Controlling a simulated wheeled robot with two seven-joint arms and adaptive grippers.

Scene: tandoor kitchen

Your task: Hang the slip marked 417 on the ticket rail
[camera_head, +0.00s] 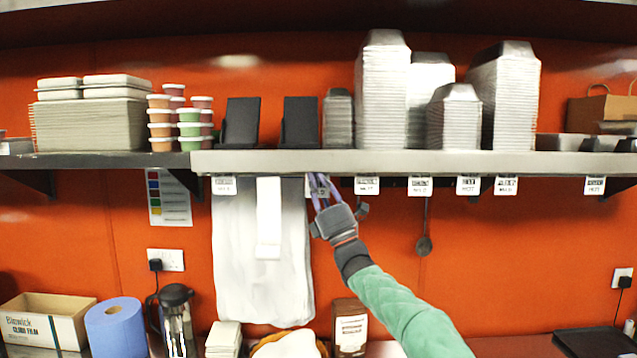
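The ticket rail (400,163) is the pale front edge of the wall shelf, with small printed white slips along it. A long blank-looking white slip (268,220) hangs from it, left of my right gripper. My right gripper (318,184) reaches up to the rail from below. Its purple-blue fingers overlap a small printed slip at the edge. I cannot tell whether they grip that slip or only stand in front of it. The print is too small to read, so I cannot pick out the number 417. My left gripper is out of view.
A white cloth (230,260) hangs behind the long slip, and a ladle (424,243) hangs to the right. Foil containers (382,95), sauce tubs (161,128) and dark stands (242,122) fill the shelf. A flask (177,310) and blue roll (116,326) stand below.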

